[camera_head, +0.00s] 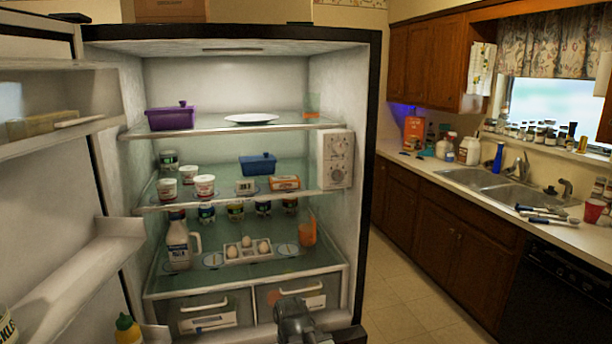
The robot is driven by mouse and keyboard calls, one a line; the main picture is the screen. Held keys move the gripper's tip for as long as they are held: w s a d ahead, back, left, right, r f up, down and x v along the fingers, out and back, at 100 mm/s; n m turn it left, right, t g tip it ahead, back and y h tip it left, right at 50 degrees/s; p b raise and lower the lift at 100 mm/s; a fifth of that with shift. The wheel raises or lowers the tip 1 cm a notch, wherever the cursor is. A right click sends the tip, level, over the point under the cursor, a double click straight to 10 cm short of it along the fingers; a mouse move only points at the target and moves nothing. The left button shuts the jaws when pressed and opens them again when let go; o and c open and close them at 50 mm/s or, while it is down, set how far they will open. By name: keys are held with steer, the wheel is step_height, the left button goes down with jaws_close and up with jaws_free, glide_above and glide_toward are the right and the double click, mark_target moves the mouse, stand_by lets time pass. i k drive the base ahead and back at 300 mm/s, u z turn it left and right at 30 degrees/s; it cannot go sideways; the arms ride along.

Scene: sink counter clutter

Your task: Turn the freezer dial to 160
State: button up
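A white control panel (338,160) with small dials is mounted on the inner right wall of the open fridge, at the height of the middle shelf. Its round knobs show, but their markings and settings are too small to read. A grey part of my arm with my gripper (294,312) shows at the bottom edge, in front of the lower drawers. It is well below the panel and apart from it. Its fingers cannot be made out, and I see nothing held.
The open door with its shelves (95,240) fills the left side. Fridge shelves hold a purple container (170,117), a white plate (251,119), a blue dish (258,164), tubs, a milk jug (179,243) and eggs. The sink counter (470,195) stands at right, with clear floor (415,300) before it.

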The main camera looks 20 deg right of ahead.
mark_target(338, 175)
steer(key=i, duration=0.3)
steer(key=u, duration=0.6)
steer(key=k, duration=0.8)
steer(key=u, duration=0.15)
steer(key=i, duration=0.9)
steer(key=z, duration=0.1)
